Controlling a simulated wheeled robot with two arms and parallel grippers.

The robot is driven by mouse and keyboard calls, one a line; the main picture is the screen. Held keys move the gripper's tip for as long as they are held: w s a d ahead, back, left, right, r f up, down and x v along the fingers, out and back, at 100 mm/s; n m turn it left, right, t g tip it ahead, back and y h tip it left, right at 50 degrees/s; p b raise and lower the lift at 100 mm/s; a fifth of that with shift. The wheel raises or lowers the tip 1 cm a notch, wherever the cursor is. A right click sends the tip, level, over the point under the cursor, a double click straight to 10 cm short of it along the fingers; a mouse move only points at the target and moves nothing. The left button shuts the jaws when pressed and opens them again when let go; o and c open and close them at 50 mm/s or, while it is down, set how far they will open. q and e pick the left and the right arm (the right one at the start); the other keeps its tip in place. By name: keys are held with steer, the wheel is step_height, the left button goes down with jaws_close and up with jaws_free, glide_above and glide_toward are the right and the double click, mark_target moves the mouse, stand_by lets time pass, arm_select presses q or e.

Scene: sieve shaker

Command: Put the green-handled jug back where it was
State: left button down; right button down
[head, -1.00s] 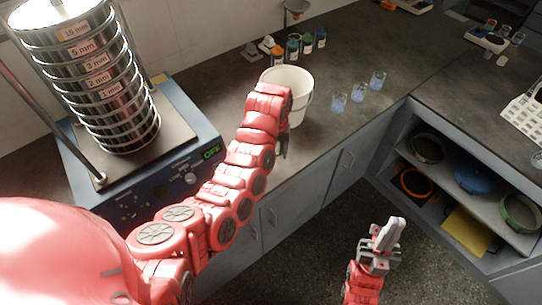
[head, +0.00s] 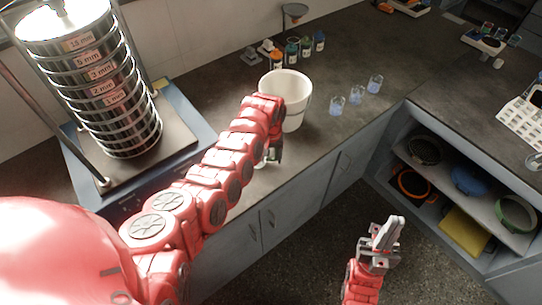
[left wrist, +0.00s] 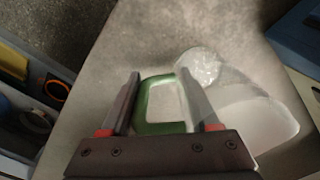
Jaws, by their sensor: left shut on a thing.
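My left gripper (head: 275,155) is over the front edge of the counter, in front of the white bucket. In the left wrist view its two fingers (left wrist: 160,105) are on either side of the green handle (left wrist: 150,127) of the jug, and it is shut on that handle. The jug's body looks clear and pale and lies to the right of the handle (left wrist: 262,125). In the head view only a small glassy part of the jug shows below the gripper (head: 263,161); my arm hides the rest. My right gripper (head: 386,236) is empty above the floor; its finger gap is unclear.
The white bucket (head: 294,95) stands close behind my left gripper. Several small bottles (head: 305,46) stand behind it and three beakers (head: 356,95) to its right. The sieve shaker (head: 95,85) is at left. An open shelf (head: 440,190) holds coloured pans.

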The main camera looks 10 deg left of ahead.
arm_select(q)
steer(key=shift+f, duration=0.1)
steer(key=shift+c, duration=0.7)
jaws_free()
